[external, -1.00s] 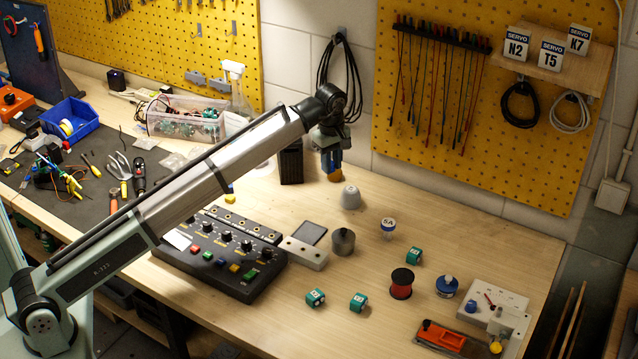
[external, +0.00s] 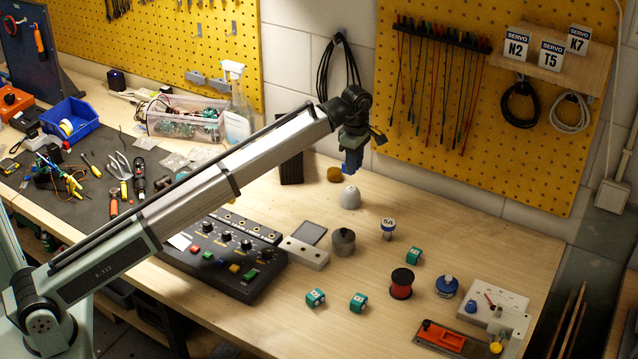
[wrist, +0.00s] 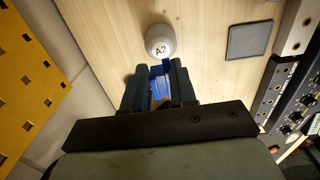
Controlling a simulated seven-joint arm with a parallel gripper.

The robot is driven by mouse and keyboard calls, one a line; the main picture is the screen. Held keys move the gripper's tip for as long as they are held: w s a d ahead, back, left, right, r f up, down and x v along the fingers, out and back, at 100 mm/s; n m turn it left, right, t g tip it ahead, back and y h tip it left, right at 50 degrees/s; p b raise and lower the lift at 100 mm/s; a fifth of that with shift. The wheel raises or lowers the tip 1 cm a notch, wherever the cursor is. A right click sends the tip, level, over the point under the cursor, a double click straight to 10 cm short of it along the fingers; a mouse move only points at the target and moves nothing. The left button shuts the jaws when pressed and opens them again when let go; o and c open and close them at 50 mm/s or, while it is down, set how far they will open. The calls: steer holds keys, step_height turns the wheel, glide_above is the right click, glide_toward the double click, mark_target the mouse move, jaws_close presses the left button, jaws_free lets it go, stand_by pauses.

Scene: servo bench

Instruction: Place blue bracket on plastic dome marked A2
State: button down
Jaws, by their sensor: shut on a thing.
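The plastic dome marked A2 (wrist: 160,49) is a pale grey-white rounded piece standing on the bench. In the external view the dome (external: 350,199) is just below my gripper (external: 352,166). In the wrist view my gripper (wrist: 158,78) is shut on the blue bracket (wrist: 160,88), which sits between its dark fingers. The dome shows just beyond the fingertips, with its A2 label readable. The bracket appears to be held above the dome, with a small gap in the external view. The fingers hide part of the bracket.
An orange-brown round piece (external: 334,174) lies behind and left of the dome. A grey lidded cylinder (external: 343,242) and a round piece marked 5A (external: 388,228) stand in front. A black control box (external: 222,262) is at the left. The bench right of the dome is clear.

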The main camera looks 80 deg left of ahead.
steer(key=shift+f, duration=2.65)
steer(key=shift+f, duration=0.15)
steer(key=c, duration=0.9)
jaws_free()
step_height(320, 180, up, 12)
steer(key=shift+r, duration=0.2)
steer(key=shift+o, duration=0.4)
